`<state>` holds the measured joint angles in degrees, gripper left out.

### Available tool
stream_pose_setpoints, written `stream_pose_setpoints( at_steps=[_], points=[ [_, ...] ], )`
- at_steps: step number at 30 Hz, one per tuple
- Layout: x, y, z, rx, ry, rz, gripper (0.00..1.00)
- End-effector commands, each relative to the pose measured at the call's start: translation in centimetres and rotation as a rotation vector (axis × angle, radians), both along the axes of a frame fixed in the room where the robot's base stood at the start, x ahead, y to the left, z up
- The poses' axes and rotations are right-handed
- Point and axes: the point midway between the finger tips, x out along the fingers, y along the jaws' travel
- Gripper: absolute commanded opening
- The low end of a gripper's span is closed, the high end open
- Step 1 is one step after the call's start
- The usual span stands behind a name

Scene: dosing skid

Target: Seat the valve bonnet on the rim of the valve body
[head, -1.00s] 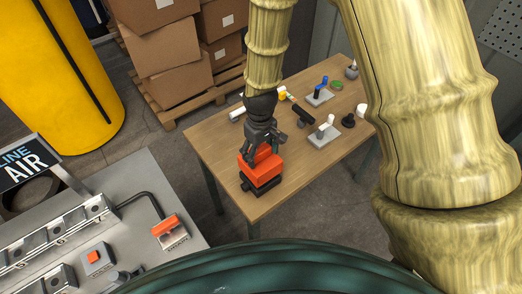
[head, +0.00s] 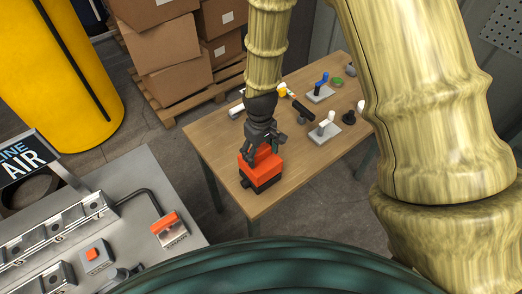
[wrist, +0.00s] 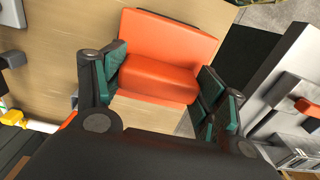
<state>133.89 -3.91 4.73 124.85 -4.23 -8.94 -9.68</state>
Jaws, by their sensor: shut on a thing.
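The orange valve bonnet (head: 260,162) is in my gripper (head: 265,146) over the near-left corner of the wooden table. The black valve body (head: 262,183) shows directly under it in the head view. I cannot tell whether the bonnet touches the rim, as the bonnet covers it. In the wrist view the bonnet (wrist: 160,78) shows as a raised block on a flat orange plate. The green-padded fingers of my gripper (wrist: 158,85) lie on either side of the block, shut on it. The valve body is hidden there.
The wooden table (head: 225,150) carries grey plates with a blue and a white handle (head: 325,122) and a black knob-like part (head: 349,117) farther back. A grey skid (head: 130,190) with an orange-topped box stands at the left.

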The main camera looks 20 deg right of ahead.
Motion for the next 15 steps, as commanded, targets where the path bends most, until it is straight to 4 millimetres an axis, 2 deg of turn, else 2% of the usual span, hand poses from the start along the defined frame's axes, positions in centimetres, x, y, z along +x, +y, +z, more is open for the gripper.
stream_pose_setpoints(
  at_steps=[15],
  points=[
    [0.01,-0.01,-1.04,0.0,0.0,0.0,0.45]
  ],
)
